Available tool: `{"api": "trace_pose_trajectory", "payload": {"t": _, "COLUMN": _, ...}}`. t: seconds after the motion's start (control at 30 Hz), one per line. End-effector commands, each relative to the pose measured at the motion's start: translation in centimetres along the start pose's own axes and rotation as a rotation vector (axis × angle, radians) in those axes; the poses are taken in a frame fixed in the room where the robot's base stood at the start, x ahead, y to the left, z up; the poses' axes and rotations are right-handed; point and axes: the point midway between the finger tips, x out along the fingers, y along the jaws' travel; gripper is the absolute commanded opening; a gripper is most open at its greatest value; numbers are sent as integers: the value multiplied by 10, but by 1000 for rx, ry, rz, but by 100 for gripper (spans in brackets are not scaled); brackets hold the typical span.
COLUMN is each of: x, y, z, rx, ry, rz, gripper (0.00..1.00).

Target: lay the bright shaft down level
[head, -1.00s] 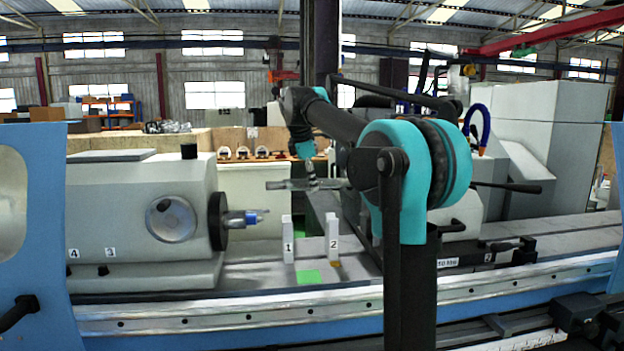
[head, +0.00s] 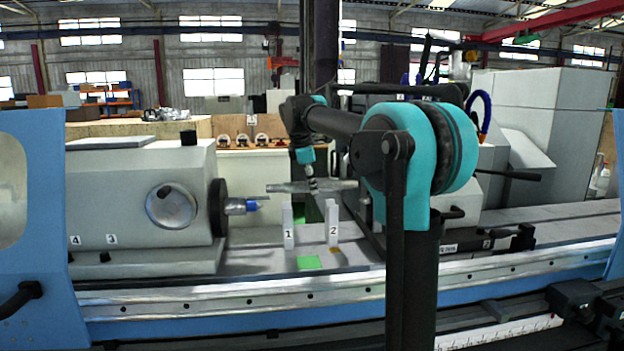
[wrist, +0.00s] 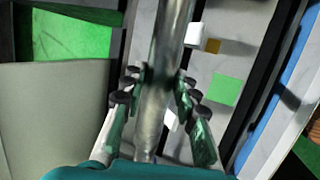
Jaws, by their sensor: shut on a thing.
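The bright shaft (head: 285,188) is a slim metal bar with a stepped left end. It hangs nearly level in the head view, crosswise above two white posts marked 1 (head: 288,228) and 2 (head: 332,225). A small gap shows between it and the post tops. My gripper (head: 312,184) is shut on the shaft near its middle from above. In the wrist view the shaft (wrist: 172,35) runs lengthwise between the dark-padded fingers of my gripper (wrist: 154,92). A white post top (wrist: 194,36) shows to the right of the shaft there.
A grey headstock with a blue-tipped centre (head: 245,205) stands left of the posts. A green patch (head: 309,262) lies on the bed in front of them. Grey machine parts and a black lever (head: 510,175) are at the right. The bed's blue front edge runs nearer me.

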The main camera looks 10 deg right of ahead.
Motion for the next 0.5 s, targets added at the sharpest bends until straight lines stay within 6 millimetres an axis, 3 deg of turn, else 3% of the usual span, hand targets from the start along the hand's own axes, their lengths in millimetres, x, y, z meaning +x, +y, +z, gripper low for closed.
{"api": "trace_pose_trajectory", "payload": {"t": 0.5, "x": 25, "y": -9, "z": -6, "rx": 0, "ry": -1, "rz": 2, "gripper": 0}}
